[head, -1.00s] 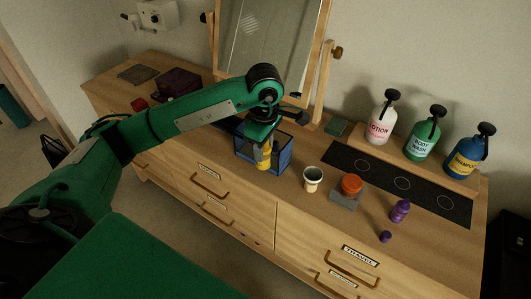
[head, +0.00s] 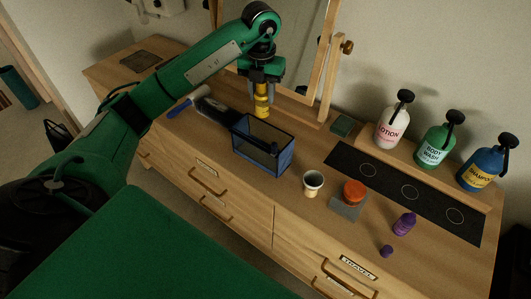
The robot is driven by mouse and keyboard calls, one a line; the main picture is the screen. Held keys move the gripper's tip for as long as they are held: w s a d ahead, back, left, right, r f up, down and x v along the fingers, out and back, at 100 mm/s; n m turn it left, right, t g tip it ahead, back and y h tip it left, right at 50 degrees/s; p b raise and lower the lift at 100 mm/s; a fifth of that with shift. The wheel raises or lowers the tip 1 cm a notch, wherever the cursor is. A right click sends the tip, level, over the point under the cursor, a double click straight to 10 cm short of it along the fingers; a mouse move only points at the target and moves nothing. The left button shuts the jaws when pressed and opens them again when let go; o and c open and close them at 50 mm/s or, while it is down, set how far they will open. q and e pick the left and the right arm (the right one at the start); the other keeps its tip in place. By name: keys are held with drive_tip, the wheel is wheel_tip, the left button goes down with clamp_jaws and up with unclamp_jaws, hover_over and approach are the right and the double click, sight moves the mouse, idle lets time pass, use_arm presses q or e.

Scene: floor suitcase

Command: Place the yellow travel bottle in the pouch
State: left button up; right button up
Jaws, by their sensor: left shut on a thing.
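The yellow travel bottle (head: 262,106) is upright in my left gripper (head: 262,86), which points down and is shut on its upper part. An open, see-through box-like container with blue edges (head: 264,150), which looks like the pouch, stands on the dresser top. The bottle appears above the pouch's back rim in the head view, apart from it. A dark thing shows inside the pouch, too dim to name. My right gripper is not in view.
The mirror (head: 297,50) rises behind.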

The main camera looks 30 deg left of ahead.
sight(262, 109)
use_arm(q)
drive_tip(key=shift+w+a+n, duration=0.1)
drive_tip(key=shift+w+n, duration=0.05)
drive_tip(key=shift+n, duration=0.15)
drive_tip(key=shift+f, duration=0.15)
wheel_tip(262, 109, down, 6)
drive_tip(key=shift+r, duration=0.15)
wheel_tip(262, 109, down, 13)
drive_tip(key=p, duration=0.4)
drive_tip(key=shift+f, duration=0.35)
